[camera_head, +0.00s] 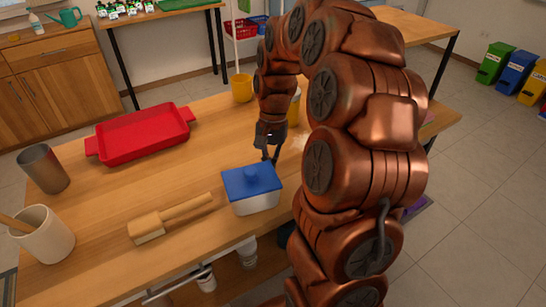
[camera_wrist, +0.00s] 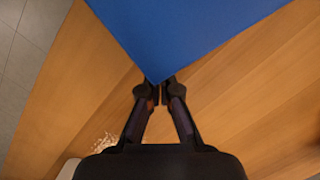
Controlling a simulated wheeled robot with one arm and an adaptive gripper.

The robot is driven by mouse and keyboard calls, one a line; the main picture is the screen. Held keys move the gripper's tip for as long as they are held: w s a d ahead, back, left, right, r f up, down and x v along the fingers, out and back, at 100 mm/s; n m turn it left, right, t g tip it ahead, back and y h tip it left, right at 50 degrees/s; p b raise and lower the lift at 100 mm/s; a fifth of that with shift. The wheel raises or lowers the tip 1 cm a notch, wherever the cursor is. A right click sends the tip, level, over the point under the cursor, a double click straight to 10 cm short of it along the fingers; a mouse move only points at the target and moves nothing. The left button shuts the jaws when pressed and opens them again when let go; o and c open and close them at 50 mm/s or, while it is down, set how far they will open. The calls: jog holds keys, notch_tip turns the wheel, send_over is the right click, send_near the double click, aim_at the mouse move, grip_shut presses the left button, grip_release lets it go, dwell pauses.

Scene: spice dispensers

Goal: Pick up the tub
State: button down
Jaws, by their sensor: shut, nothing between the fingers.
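The tub is probably the white box with a blue lid and a raised blue knob (camera_head: 252,188), standing upright near the table's front edge in the head view. In the wrist view its blue lid (camera_wrist: 185,35) fills the top, one corner pointing down at my fingertips. My gripper (camera_head: 270,157) is just behind the tub's back edge, pointing down. In the wrist view my gripper (camera_wrist: 160,92) is shut with its fingertips together and nothing between them. I cannot tell whether the fingertips touch the lid.
On the wooden table (camera_head: 110,205) are a red tray (camera_head: 143,135), a wooden mallet (camera_head: 160,220), a grey metal cup (camera_head: 43,168), a cream crock (camera_head: 42,236) and a yellow cup (camera_head: 242,88). White specks (camera_head: 306,142) lie right of my gripper. The table is bare between tray and mallet.

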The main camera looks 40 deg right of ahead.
aim_at(264, 174)
jog(key=s+a, duration=0.4)
jog(key=a, duration=0.1)
jog(key=shift+s+a, duration=0.25)
jog(key=shift+s, duration=0.1)
jog(key=shift+w+d, duration=0.35)
jog(key=shift+d, duration=0.1)
jog(key=shift+w+d+r, duration=0.2)
jog(key=shift+w+d, duration=0.4)
jog(key=shift+d, duration=0.05)
jog(key=shift+w+d+r, duration=0.15)
jog(key=shift+w+d, duration=0.4)
jog(key=shift+d, duration=0.05)
jog(key=v, duration=0.7)
jog(key=shift+s+r, duration=0.1)
jog(key=shift+r, duration=0.1)
jog(key=shift+v, duration=0.9)
jog(key=shift+a, duration=0.15)
